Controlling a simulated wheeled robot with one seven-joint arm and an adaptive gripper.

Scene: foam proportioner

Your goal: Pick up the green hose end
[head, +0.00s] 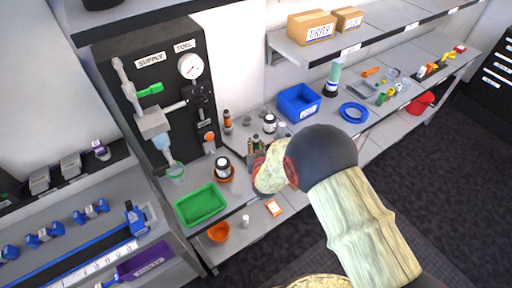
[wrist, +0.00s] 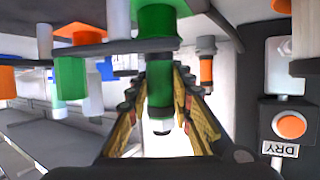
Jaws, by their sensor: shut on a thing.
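The green hose end (wrist: 157,45) is a green cylinder with a dark collar and a narrower grey tip, near the middle of the wrist view. My gripper (wrist: 165,120) has its two ribbed, yellow-sided fingers on either side of its tip, shut on it. The wrist picture appears upside down. In the head view, my gripper (head: 258,152) is over the bench near the wall, largely hidden behind my arm. A small dark green part (head: 256,143) shows at the fingers; the rest of the hose end is hidden there.
Close by stand an orange-banded fitting (wrist: 206,68), another green fitting (wrist: 70,75) and an orange button (wrist: 290,125) labelled DRY. A shelf with boxes (head: 311,27) hangs above.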

